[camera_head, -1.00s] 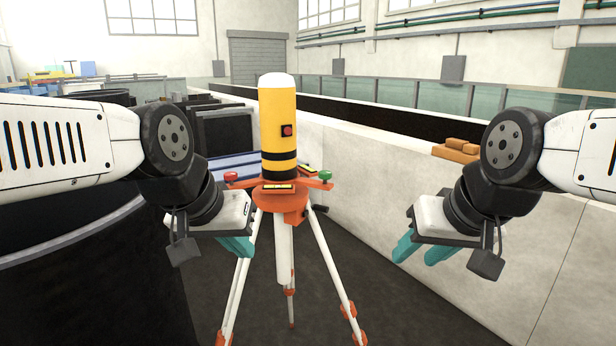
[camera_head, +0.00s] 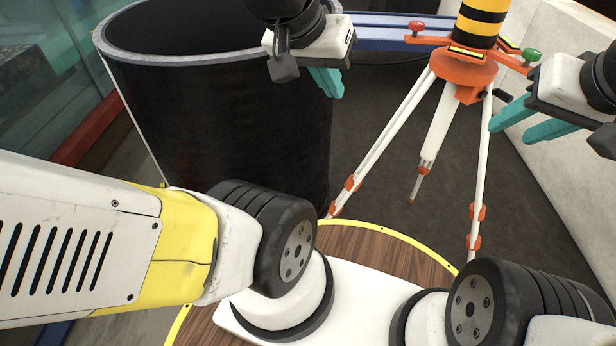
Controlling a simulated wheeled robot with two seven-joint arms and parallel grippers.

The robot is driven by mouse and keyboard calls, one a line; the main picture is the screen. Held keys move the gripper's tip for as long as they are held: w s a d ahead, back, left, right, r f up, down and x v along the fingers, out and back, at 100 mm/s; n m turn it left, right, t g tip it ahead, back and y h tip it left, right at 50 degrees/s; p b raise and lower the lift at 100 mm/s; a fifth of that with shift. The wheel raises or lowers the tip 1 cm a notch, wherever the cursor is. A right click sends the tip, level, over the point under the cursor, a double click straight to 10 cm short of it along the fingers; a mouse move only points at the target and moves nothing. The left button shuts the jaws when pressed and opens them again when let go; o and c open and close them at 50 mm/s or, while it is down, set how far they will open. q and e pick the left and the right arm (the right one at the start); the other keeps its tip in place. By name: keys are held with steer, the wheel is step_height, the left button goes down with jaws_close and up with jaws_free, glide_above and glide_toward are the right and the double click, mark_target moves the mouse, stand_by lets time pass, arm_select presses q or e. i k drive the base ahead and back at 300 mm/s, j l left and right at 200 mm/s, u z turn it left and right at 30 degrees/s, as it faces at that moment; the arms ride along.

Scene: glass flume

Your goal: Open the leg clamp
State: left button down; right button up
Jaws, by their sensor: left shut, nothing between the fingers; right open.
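The tripod stands at the upper right of the head view, its orange head (camera_head: 462,68) carrying a yellow-and-black instrument (camera_head: 482,22). Orange clamps sit on its white legs: one on the left leg (camera_head: 352,183), one on the right leg (camera_head: 477,212) and one on the middle leg (camera_head: 424,170). I cannot tell whether any of them is open. My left gripper (camera_head: 328,84) is shut and empty, left of the tripod and apart from it. My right gripper (camera_head: 528,122) is open, right of the right leg in the picture, with no contact visible.
A large black open-topped cylinder (camera_head: 225,110) stands left of the tripod. A pale wall (camera_head: 560,165) runs along the right. Dark floor (camera_head: 400,222) is clear between the legs. Red (camera_head: 416,26) and green (camera_head: 531,54) knobs flank the tripod head.

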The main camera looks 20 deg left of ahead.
mark_target(326, 208)
steer(key=j+u, duration=0.1)
steer(key=u, duration=0.9)
steer(key=l+u, duration=0.25)
steer(key=u, duration=0.2)
steer(key=l+u, duration=0.25)
steer(key=u, duration=0.2)
steer(key=l+u, duration=0.25)
steer(key=u, duration=0.2)
steer(key=k+l, duration=0.1)
steer(key=l, duration=0.45)
steer(key=k+l, duration=0.1)
steer(key=l, duration=0.4)
steer(key=i+l, duration=0.1)
steer(key=i, duration=0.2)
